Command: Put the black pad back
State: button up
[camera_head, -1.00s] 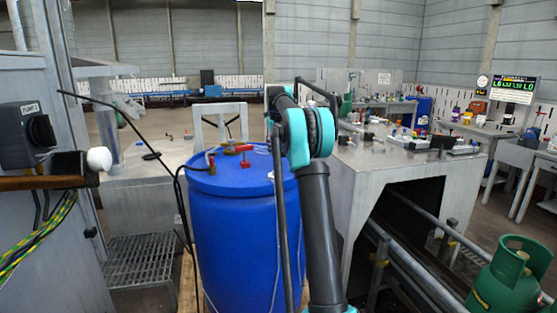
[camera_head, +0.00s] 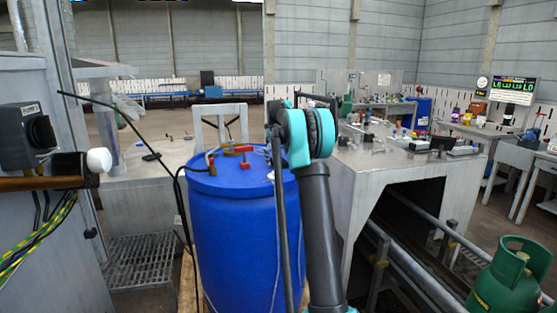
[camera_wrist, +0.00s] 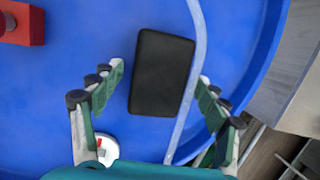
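The black pad (camera_wrist: 161,73) is a flat dark rectangle with rounded corners. In the wrist view it lies over the blue drum top (camera_wrist: 235,70), with a pale hose (camera_wrist: 197,60) along its right edge. My gripper (camera_wrist: 159,78) is open, with one finger on each side of the pad. A gap shows between the left finger and the pad; the right finger is beyond the hose. Whether the fingers are at the pad's height is unclear. In the head view the blue drum (camera_head: 235,240) stands behind my arm, and I cannot make out the pad or gripper there.
A red block (camera_wrist: 22,25) is at the wrist view's upper left, and a red-and-white round part (camera_wrist: 107,150) is beside the left finger. Red fittings (camera_head: 243,165) stand on the drum. A metal workbench (camera_head: 390,165) is at right, a green gas cylinder (camera_head: 508,275) at lower right.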

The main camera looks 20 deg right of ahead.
dwell(0.3)
jog(key=v, duration=1.7)
jog(key=shift+d+r, duration=0.2)
jog(key=shift+s, duration=0.1)
